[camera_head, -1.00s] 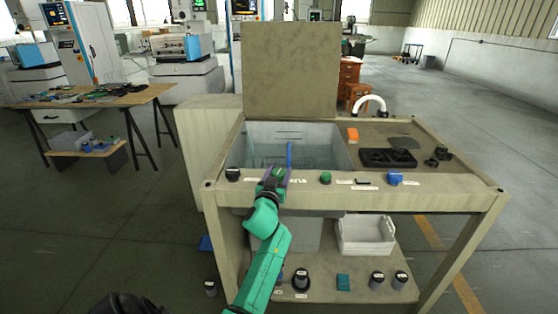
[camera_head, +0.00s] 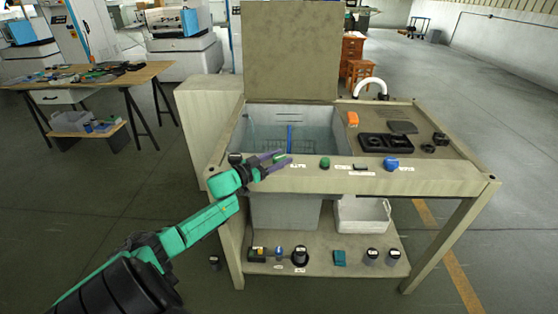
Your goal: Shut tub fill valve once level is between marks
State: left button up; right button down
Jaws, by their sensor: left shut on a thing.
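The tub (camera_head: 335,130) is a pale grey basin let into the left half of the bench. A blue upright strip (camera_head: 289,138) stands inside it. The water level and any marks are too small to read. My left gripper (camera_head: 282,161) is at the bench's front rail, just in front of the tub, its purple fingers pointing right. It is shut on a small control there, apparently the fill valve, which the fingers mostly hide. My right gripper is not in view.
Along the rail are a black knob (camera_head: 236,158), a green button (camera_head: 324,163) and a blue knob (camera_head: 391,163). A white bin (camera_head: 363,215) stands on the lower shelf.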

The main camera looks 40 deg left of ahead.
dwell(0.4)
pick_arm(q)
jog(key=o, duration=1.4)
jog(key=shift+c, duration=0.2)
jog(key=shift+w+f, duration=0.1)
jog(key=shift+w, duration=0.05)
jog(key=p+v, duration=0.1)
jog(key=v, duration=1.3)
jog(key=shift+s+a, duration=0.2)
